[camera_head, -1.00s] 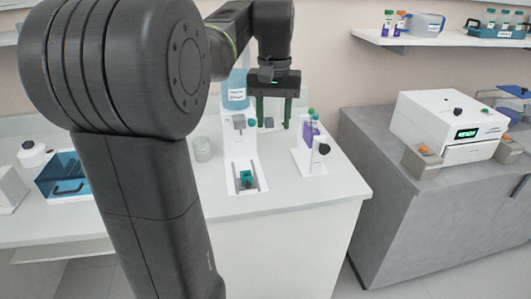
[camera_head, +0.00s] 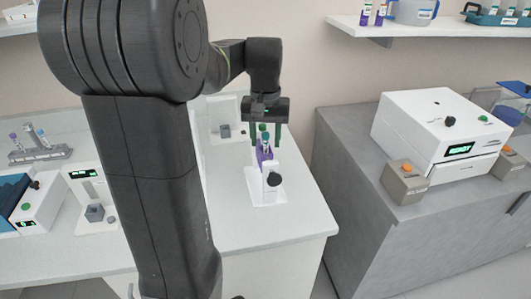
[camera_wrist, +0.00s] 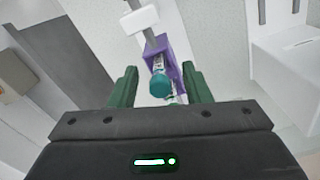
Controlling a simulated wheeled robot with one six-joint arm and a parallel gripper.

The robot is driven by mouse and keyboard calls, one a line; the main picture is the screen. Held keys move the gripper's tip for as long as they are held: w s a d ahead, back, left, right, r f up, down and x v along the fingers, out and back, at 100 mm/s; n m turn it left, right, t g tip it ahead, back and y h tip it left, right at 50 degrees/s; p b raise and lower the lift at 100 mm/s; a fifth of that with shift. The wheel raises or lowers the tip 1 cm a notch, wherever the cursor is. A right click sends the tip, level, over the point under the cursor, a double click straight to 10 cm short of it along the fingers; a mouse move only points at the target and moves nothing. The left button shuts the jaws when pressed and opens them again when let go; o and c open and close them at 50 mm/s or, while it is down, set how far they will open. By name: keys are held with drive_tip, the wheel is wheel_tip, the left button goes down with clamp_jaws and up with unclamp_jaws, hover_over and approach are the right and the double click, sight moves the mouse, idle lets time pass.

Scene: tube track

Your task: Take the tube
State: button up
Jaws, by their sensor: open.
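The tube (camera_wrist: 160,84) has a teal cap and sits in a purple holder (camera_wrist: 172,48) on a white stand. In the head view the purple holder (camera_head: 264,155) and the stand (camera_head: 267,190) are near the right edge of the white bench. My gripper (camera_head: 265,135) points down over the holder, its two green fingers apart. In the wrist view my gripper (camera_wrist: 162,82) is open, with the tube's cap between the fingers and no clear contact. The tube's lower part is hidden by the holder and the viewing angle.
A grey counter with a white machine (camera_head: 440,125) stands to the right, across a gap. A wall shelf (camera_head: 430,32) holds more tubes and a jug. A tube rack (camera_head: 40,150) and white devices are on the left. My arm hides the middle of the bench.

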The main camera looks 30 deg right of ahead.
drive_tip(key=c, duration=0.9)
drive_tip(key=shift+r, duration=0.1)
wheel_tip(320, 180, up, 10)
drive_tip(key=shift+f, duration=0.1)
